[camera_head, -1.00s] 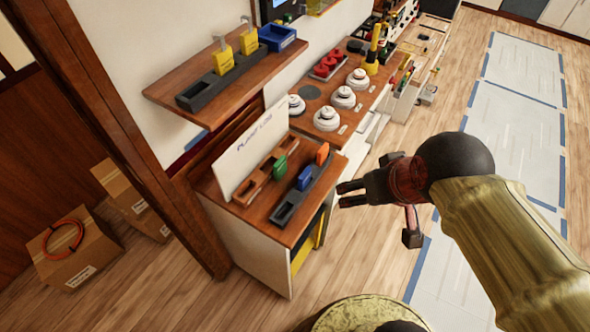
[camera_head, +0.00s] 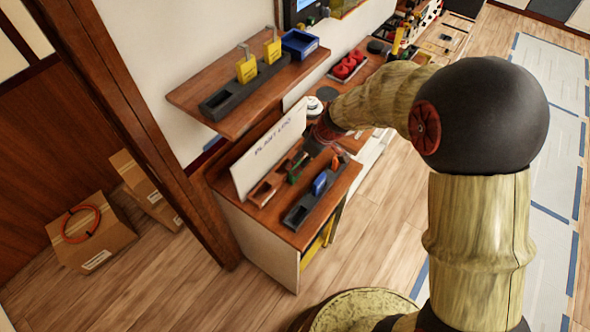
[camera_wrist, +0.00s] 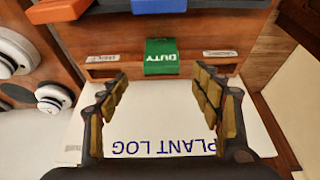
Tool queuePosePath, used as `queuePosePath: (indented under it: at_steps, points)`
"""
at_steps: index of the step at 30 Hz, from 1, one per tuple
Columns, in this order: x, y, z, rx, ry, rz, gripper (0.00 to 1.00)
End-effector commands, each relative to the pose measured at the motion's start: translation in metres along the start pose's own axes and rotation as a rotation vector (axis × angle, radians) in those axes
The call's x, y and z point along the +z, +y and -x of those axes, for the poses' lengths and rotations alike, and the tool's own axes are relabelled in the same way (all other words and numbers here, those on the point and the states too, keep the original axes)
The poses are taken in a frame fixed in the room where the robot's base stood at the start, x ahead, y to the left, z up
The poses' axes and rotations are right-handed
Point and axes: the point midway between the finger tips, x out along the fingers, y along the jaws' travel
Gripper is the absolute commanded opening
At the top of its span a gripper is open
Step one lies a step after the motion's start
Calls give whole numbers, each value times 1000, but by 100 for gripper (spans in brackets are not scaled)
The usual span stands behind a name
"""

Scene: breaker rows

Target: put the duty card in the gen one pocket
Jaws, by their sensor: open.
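The duty card (camera_wrist: 161,57) is green, with DUTY in white letters. It stands in the wooden rack (camera_wrist: 190,68) on the bench. In the head view the card (camera_head: 294,178) is partly covered by my gripper (camera_head: 304,160). My gripper (camera_wrist: 160,82) is open and empty. Its two fingers are on either side of the card's line and short of it, not touching it. In the head view a dark rack (camera_head: 297,214) holds a blue card (camera_head: 320,183) and an orange card (camera_head: 334,163). Pocket labels in the wrist view are too small to read, so I cannot tell which is gen one.
A white PLANT LOG board (camera_head: 262,157) stands behind the wooden rack. White round knobs (camera_wrist: 53,98) are close by on the left in the wrist view.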

Motion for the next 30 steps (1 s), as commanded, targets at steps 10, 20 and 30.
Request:
queuePosePath:
  at_steps: [10, 20, 30]
  points:
    - [2, -1, -31, -2, -2, -2, 65]
    - [5, -2, -74, -1, -2, -1, 65]
    - [4, -2, -74, 0, -1, -1, 59]
